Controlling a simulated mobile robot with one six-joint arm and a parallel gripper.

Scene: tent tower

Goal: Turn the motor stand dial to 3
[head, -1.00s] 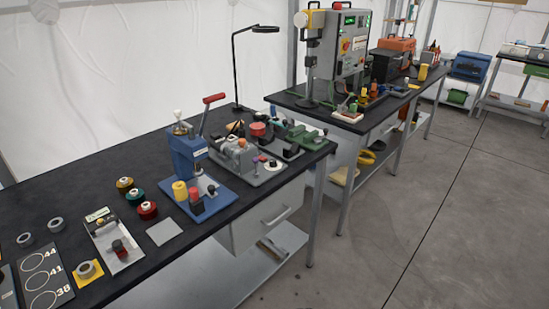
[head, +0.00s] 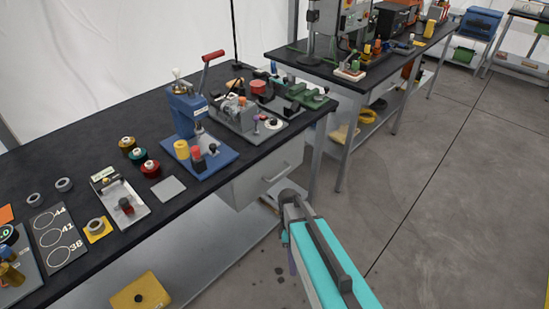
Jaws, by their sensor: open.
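A grey machine (head: 235,115) stands near the right end of the near bench, with an orange knob on top. At its front right is a round white dial plate (head: 272,123) with a dark centre. This looks like the motor stand and its dial, but I cannot be sure, and the numbers and setting are too small to read. My teal arm link (head: 325,260) reaches in from the bottom right, over the floor in front of the bench, well apart from the machine. My gripper is not visible.
A blue press (head: 188,118) with a red-handled lever stands left of the grey machine. Spools (head: 138,155), a grey plate (head: 168,188) and a numbered board (head: 58,237) lie further left. A drawer (head: 268,175) hangs below the bench. A second bench stands behind; floor is open at right.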

